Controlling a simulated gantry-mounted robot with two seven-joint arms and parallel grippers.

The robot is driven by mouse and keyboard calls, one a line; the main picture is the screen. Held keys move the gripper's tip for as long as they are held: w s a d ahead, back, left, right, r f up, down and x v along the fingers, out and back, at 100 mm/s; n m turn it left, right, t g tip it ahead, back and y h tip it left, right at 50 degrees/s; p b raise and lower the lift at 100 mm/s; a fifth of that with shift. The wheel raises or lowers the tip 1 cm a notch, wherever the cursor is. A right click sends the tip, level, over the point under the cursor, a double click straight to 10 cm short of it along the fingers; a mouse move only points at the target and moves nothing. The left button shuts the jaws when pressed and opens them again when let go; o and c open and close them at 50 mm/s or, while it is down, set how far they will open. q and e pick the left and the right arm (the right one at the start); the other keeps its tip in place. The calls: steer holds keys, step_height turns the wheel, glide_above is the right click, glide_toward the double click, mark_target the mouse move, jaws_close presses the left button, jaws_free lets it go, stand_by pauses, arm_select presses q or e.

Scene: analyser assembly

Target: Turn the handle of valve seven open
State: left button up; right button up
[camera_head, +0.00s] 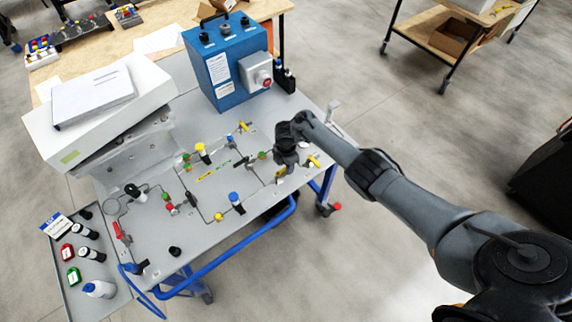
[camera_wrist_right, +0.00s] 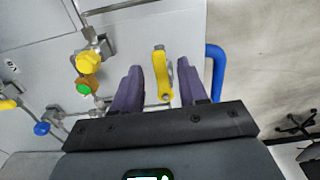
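My right gripper (camera_head: 287,158) is over the right side of the grey valve panel (camera_head: 215,240). In the right wrist view its two purple fingers (camera_wrist_right: 160,75) stand apart, with a yellow lever handle (camera_wrist_right: 162,72) between them. A gap shows on each side of the handle, so it is not gripped. In the head view, yellow handles show beside the gripper (camera_head: 313,161) and at its lower left (camera_head: 281,173). I cannot read any valve number, so I cannot tell which is valve seven. My left gripper is not in view.
Left of the fingers are a yellow knob (camera_wrist_right: 88,62) and a green knob (camera_wrist_right: 83,89) on piping. A blue rail (camera_wrist_right: 215,72) runs along the table edge. A blue box (camera_head: 222,62) stands at the back, and a tray of bottles (camera_head: 75,285) is at the left.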

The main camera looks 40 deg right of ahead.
step_height(320, 180, up, 11)
steer(key=p, duration=0.3)
steer(key=shift+p, duration=0.4)
steer(key=shift+f, duration=0.1)
